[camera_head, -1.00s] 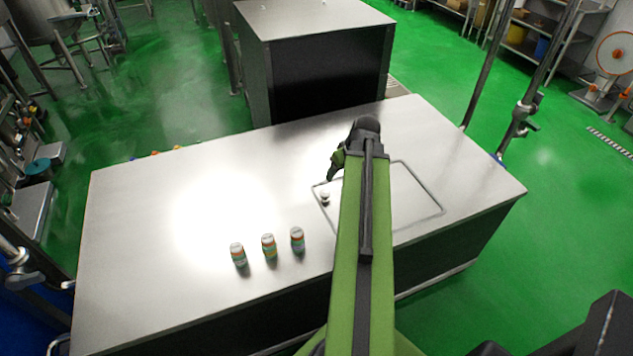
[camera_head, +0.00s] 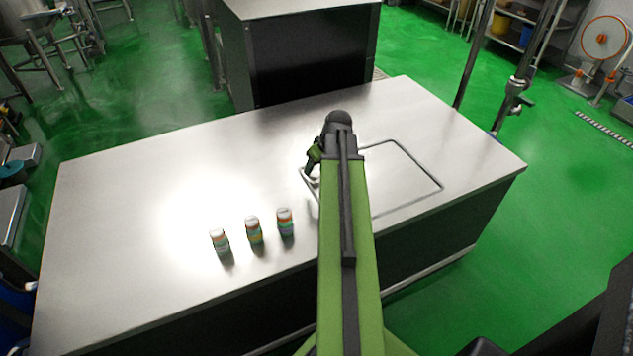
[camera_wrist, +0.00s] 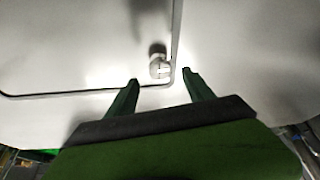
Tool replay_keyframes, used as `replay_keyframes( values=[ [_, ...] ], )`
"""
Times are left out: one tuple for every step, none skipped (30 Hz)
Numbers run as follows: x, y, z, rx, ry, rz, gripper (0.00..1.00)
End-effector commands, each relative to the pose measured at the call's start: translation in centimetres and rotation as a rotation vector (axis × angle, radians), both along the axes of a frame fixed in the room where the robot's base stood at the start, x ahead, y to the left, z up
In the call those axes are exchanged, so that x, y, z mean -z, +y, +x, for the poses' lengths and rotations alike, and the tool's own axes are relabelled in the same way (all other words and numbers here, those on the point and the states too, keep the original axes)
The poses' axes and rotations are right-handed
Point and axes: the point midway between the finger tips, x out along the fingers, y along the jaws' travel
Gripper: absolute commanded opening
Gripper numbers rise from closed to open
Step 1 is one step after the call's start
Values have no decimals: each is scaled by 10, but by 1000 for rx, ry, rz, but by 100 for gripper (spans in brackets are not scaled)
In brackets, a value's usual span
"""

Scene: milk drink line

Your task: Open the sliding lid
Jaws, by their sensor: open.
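The sliding lid (camera_head: 395,180) is a flat metal panel with a dark outline, set in the counter top, partly hidden behind my arm. Its outline looks closed all round. A small pale knob (camera_wrist: 160,67) stands near the lid's corner in the wrist view. My gripper (camera_wrist: 161,79) is open and empty, its two green fingers either side of the knob's line and just short of it. In the head view my gripper (camera_head: 312,163) hangs over the lid's left edge and mostly covers the knob.
Three small capped bottles, a left one (camera_head: 220,242), a middle one (camera_head: 254,231) and a right one (camera_head: 285,222), stand left of my arm on the metal counter (camera_head: 130,200). A large dark-fronted box (camera_head: 310,60) stands behind. The counter's left side is clear.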

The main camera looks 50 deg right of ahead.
Motion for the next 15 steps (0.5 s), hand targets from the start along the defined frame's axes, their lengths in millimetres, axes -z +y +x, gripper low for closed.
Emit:
replay_keyframes(
  values=[
    [20,-1,5,-1,0,0,61],
    [24,-2,7,0,0,0,61],
    [29,-2,9,0,0,0,61],
    [31,-2,11,0,0,0,61],
    [33,-3,12,0,0,0,61],
    [34,-3,13,0,0,0,61],
    [35,-3,13,1,0,0,61],
    [34,-3,14,1,0,0,61],
    [34,-3,14,1,0,0,61],
    [33,-3,14,1,0,0,61],
    [33,-3,14,1,0,0,61],
    [32,-3,13,1,0,0,61],
    [32,-3,13,1,0,0,61],
    [32,-3,13,1,0,0,61],
    [32,-3,13,1,0,0,57]
  ],
)
